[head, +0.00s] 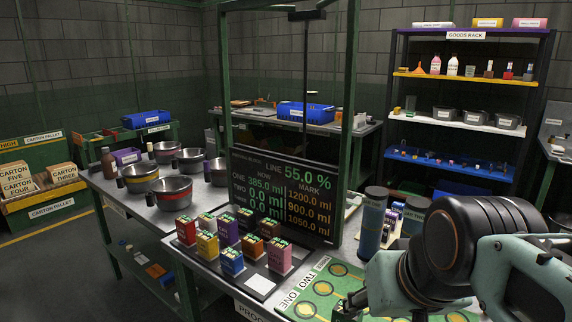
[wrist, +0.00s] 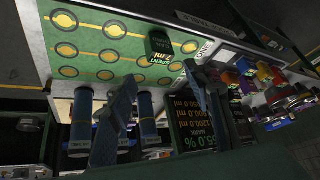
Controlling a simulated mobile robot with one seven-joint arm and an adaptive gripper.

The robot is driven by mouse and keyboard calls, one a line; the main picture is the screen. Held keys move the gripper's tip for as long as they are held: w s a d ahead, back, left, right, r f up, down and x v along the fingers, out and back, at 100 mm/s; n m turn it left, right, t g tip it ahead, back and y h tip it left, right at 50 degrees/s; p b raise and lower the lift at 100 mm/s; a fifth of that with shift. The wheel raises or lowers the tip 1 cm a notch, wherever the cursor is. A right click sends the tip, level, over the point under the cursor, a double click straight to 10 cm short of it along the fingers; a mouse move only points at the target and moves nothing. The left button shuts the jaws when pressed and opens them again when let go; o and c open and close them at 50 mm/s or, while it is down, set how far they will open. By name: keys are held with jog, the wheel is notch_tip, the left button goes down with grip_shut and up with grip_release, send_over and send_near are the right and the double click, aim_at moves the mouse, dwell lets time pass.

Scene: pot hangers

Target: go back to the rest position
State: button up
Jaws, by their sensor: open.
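My arm comes in from the right of the head view, over the near right part of the workbench. My gripper (wrist: 158,100) is open in the wrist view, its two dark fingers spread with nothing held between them. The wrist view looks over a green board (wrist: 95,50) with rows of yellow rings. The same board (head: 322,288) lies at the lower right of the head view, partly hidden by my arm.
Coloured blocks (head: 232,262) stand left of the board, with several pots (head: 173,192) beyond. A display (head: 285,195) in a green frame reads LINE 55.0 %. Dark cylinders (head: 372,222) stand close to my arm. A goods rack (head: 470,90) stands behind; open floor (head: 60,275) lies left.

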jog(key=s+f, duration=0.4)
jog(key=f, duration=0.1)
notch_tip(320, 180, up, 22)
jog(key=p, duration=2)
jog(key=shift+f+g, duration=0.25)
jog(key=shift+g, duration=0.15)
